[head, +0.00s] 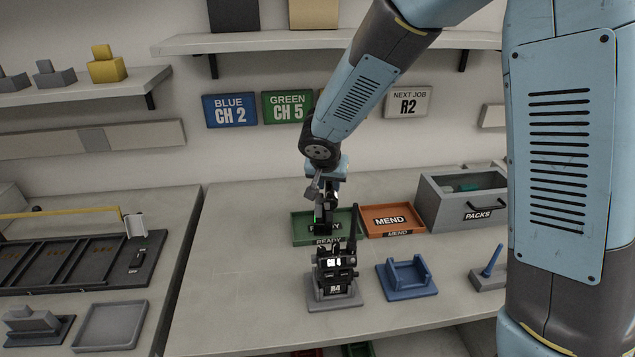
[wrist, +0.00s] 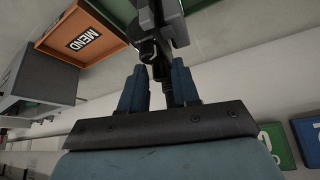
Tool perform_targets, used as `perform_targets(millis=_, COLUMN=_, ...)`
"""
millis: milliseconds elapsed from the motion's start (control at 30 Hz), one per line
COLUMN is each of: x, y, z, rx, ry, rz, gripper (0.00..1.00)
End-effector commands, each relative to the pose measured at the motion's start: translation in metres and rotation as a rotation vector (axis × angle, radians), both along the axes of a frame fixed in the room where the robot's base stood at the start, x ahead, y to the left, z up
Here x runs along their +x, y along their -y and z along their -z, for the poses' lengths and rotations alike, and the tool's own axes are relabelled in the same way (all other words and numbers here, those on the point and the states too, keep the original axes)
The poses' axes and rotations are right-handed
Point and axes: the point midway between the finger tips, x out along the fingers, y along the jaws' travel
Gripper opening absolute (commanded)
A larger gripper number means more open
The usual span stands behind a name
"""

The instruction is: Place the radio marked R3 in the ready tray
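The ready tray (head: 300,236) is green and lies on the bench in the middle of the head view; its edge also shows at the top of the wrist view. My gripper (head: 326,198) is above it, shut on a black radio (head: 323,224) that hangs over the tray and partly hides its READY label. In the wrist view my fingers (wrist: 158,92) are on both sides of the dark radio (wrist: 170,22). I cannot read its mark, nor tell if it touches the tray floor. Another black radio (head: 335,274), marked what looks like R4, stands in a grey holder.
The orange MEND tray (head: 393,219) adjoins on the right, with the grey PACKS bin (head: 455,212) beyond. An empty blue holder (head: 408,277) is at the front right. The upright antenna (head: 353,236) of the standing radio rises near my gripper. Bench left of the tray is clear.

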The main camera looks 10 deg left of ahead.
Motion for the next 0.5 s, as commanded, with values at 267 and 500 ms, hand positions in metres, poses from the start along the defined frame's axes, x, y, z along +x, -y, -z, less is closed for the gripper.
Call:
perform_targets(millis=267, x=0.0, y=0.0, z=0.0, rx=0.0, ry=0.0, rz=0.0, gripper=0.41)
perform_targets(millis=500, x=-0.004, y=0.0, z=-0.011, rx=0.001, ry=0.002, rz=0.0, gripper=0.41)
